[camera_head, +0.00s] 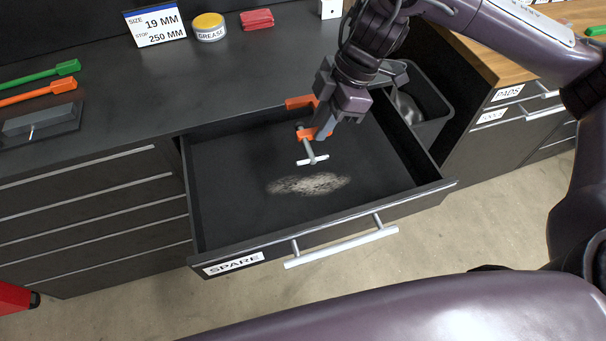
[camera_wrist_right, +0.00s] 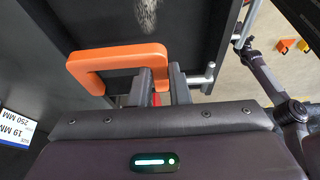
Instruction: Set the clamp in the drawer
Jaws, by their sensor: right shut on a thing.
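The orange clamp (camera_head: 299,103) has a grey screw with a pale cross handle. My right gripper (camera_head: 325,128) is shut on it, over the open drawer. The clamp also shows in the right wrist view (camera_wrist_right: 117,60), between the fingers (camera_wrist_right: 160,88). I cannot tell whether the clamp touches the drawer floor. The drawer (camera_head: 232,207) is pulled out, labelled SPARE, with a long bar handle. Its dark floor holds only a pale dusty patch (camera_head: 308,184).
A dark bin (camera_head: 425,105) stands right of the drawer, beside a wood-topped cabinet (camera_head: 484,52).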

